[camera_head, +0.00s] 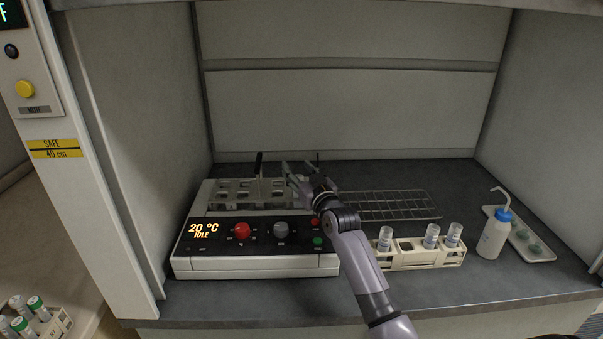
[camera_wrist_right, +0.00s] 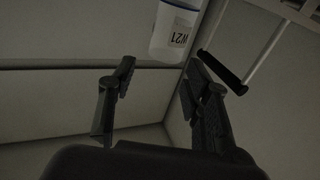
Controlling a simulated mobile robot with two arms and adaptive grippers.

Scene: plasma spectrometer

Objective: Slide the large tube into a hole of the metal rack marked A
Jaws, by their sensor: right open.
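The metal rack (camera_head: 233,191), with square holes and a black upright handle (camera_head: 258,163), sits in the device at left; no letter A is legible. My right gripper (camera_head: 297,170) is above the rack's right end. In the right wrist view my open fingers (camera_wrist_right: 160,75) show with a gap between them. A whitish tube (camera_wrist_right: 175,32) with an upside-down label and a blue band lies just beyond the fingertips, nearer the right finger, its far end out of frame. The rack handle (camera_wrist_right: 222,75) shows to its right. The head view does not show this tube clearly. My left gripper is not in view.
The device front (camera_head: 255,236) reads 20 °C IDLE. A cream rack (camera_head: 412,262) holds several capped tubes (camera_head: 431,236). A wire rack (camera_head: 388,206), a wash bottle (camera_head: 494,236) and a white tray (camera_head: 528,240) stand at right. Another tube rack (camera_head: 55,327) is at lower left.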

